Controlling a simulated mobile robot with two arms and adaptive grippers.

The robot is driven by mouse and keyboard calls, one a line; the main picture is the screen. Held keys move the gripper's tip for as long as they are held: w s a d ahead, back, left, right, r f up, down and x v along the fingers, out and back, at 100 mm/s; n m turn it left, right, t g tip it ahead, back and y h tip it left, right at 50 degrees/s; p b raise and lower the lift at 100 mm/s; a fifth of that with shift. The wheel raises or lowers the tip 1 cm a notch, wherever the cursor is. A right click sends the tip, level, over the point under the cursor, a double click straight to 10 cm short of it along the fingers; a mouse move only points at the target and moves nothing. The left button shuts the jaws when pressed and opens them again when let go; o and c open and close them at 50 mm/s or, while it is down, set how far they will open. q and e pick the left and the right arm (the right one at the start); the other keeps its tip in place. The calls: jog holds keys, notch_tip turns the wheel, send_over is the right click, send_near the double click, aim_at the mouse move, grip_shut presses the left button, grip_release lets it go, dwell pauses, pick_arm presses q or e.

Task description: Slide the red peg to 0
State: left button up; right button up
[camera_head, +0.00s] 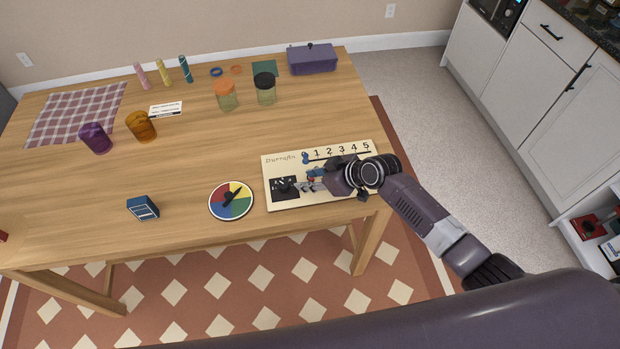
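A cream game board (275,163) lies near the table's right front edge, with the numbers 0 to 5 along its far side. A blue peg (305,158) stands at the 0. My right gripper (306,185) is low over the middle of the board, its fingers pointing left. A small red-brown piece (311,173), possibly the red peg, shows beside the fingers, partly hidden. I cannot tell whether the fingers hold it or how far they are closed. The gripper and wrist cover part of the board's number rows. My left gripper is out of view.
A colored spinner disc (229,201) lies just left of the board, and a blue box (143,208) further left. Jars (226,97), cups (142,127) and a purple case (312,60) stand further back. The table between the cups and the board is clear.

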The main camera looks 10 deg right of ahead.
jog(key=shift+d+r, duration=0.1)
jog(key=shift+d, duration=0.05)
jog(key=v, duration=1.1)
jog(key=shift+s+r, duration=0.2)
jog(key=shift+r, duration=0.1)
jog(key=shift+d, duration=0.1)
